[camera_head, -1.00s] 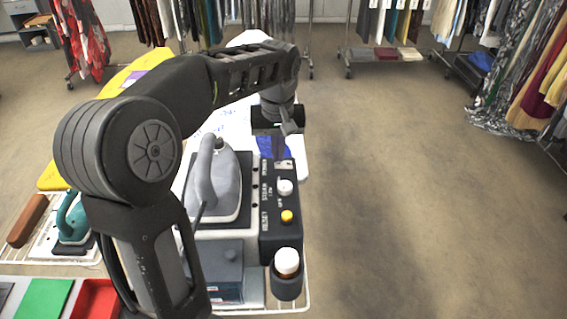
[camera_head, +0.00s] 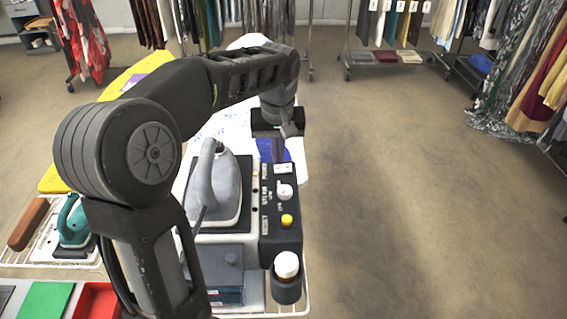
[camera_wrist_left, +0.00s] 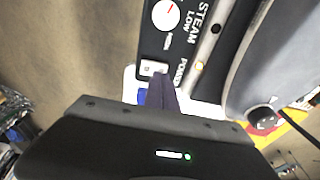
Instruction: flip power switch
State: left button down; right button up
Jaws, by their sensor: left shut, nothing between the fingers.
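The power switch (camera_head: 283,168) is a small white rocker at the far end of the black control panel (camera_head: 267,242), beside the POWER label. It also shows in the wrist view (camera_wrist_left: 153,68), just beyond the fingertips. My left gripper (camera_head: 278,158) is shut and empty, its fingers pointing down at the far edge of the panel. In the wrist view the shut fingers (camera_wrist_left: 158,84) end close to the switch; whether they touch it I cannot tell. My right gripper is out of view.
The grey iron (camera_head: 212,185) stands left of the panel. The panel also has a white steam knob (camera_head: 285,191) and a yellow reset button (camera_head: 287,220). A white-capped bottle (camera_head: 287,265) sits at the near end. Open floor lies to the right.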

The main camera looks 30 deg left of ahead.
aim_at(278, 168)
pick_arm(q)
notch_tip(278, 168, up, 6)
jog(key=p, duration=0.4)
jog(key=shift+f, duration=0.2)
dwell(0.4)
